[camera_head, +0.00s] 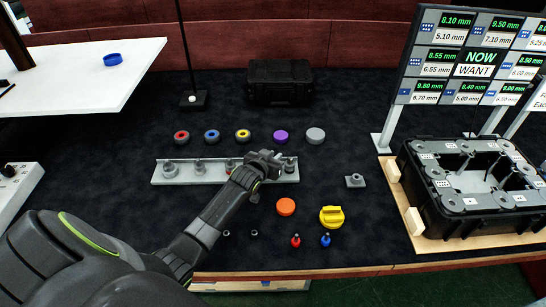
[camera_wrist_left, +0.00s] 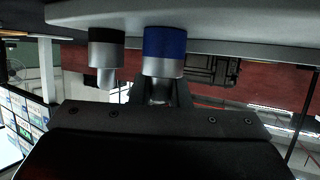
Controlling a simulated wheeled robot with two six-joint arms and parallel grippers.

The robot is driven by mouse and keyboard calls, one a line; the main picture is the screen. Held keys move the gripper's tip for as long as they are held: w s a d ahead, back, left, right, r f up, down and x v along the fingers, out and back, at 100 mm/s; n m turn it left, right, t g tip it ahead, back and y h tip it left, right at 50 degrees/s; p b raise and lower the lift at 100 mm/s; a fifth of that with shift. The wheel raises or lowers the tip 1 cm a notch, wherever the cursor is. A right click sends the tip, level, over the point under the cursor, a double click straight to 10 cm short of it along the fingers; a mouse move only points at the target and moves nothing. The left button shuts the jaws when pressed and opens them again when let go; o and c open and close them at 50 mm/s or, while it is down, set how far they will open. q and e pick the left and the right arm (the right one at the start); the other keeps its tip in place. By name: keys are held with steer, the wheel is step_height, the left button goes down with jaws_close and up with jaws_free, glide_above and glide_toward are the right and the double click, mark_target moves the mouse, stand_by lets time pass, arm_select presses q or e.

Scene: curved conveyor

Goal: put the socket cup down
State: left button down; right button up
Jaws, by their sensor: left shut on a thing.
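A grey rail (camera_head: 207,172) with several upright socket cups lies across the middle of the dark table in the head view. My left gripper (camera_head: 263,163) is over the right part of this rail, pointing away from me. In the left wrist view, which looks upside down, my left gripper (camera_wrist_left: 160,98) is shut on a silver socket cup with a blue band (camera_wrist_left: 165,52). The banded end is at or very near the rail (camera_wrist_left: 220,22); I cannot tell whether it touches. A silver cup with a black band (camera_wrist_left: 106,50) stands beside it, apart. My right gripper is out of view.
Coloured rings and discs (camera_head: 243,135) lie behind the rail. A small grey block (camera_head: 355,181), an orange cap (camera_head: 286,207) and a yellow knob (camera_head: 332,216) lie to the right. A black open case (camera_head: 433,210) and a price board (camera_head: 417,70) stand at the far right.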

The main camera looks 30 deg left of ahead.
arm_select(q)
steer(key=c, duration=1.4)
jaws_free()
steer(key=shift+r, duration=0.1)
steer(key=v, duration=1.2)
steer(key=shift+p, duration=0.3)
